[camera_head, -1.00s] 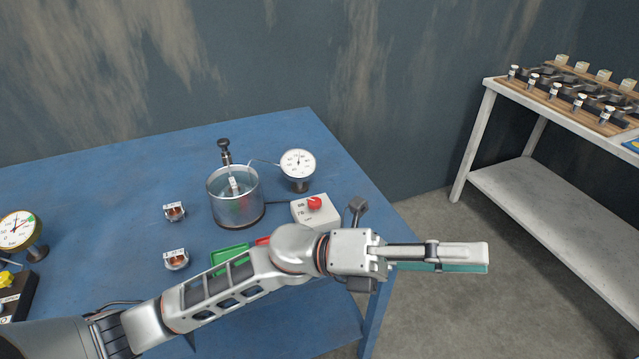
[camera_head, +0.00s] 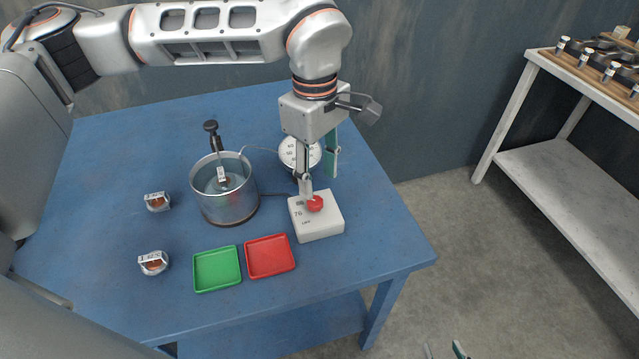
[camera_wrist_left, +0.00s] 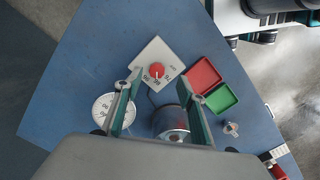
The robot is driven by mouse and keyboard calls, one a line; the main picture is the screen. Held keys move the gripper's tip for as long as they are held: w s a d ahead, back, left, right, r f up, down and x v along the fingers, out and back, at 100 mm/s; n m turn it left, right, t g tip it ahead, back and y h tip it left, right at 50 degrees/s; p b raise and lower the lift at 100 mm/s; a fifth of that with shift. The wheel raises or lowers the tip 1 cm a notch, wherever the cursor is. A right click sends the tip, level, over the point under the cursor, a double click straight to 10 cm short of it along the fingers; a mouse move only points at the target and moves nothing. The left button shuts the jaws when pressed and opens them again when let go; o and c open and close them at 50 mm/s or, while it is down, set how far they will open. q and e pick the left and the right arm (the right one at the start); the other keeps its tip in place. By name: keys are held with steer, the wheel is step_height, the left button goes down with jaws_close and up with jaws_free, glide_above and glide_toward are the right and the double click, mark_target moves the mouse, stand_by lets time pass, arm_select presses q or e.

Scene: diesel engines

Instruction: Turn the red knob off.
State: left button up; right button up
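The red knob (camera_head: 315,203) sits on top of a white control box (camera_head: 318,227) with printed markings, near the right side of the blue table. In the left wrist view the knob (camera_wrist_left: 157,70) shows between and just beyond the fingertips. My left gripper (camera_head: 319,186) points down over the back of the box, its two fingers apart and empty. One fingertip overlaps the knob's left edge in the head view; I cannot tell whether they touch. My right gripper (camera_head: 444,350) shows only its spread fingertips at the bottom edge, away from the table.
A metal pot (camera_head: 226,197) with a probe stands left of the box. A dial gauge (camera_head: 290,152) is behind my left gripper. A red tray (camera_head: 269,257) and a green tray (camera_head: 217,269) lie in front. A white shelf (camera_head: 570,180) stands to the right.

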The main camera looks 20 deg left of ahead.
mark_target(315, 201)
arm_select(q)
steer(key=shift+w+a+r, duration=0.1)
steer(key=shift+w+a, duration=0.25)
steer(key=shift+a, duration=0.1)
steer(key=shift+a+f, duration=0.1)
steer(key=shift+f, duration=0.15)
step_height(315, 201, down, 7)
steer(key=c, duration=1.1)
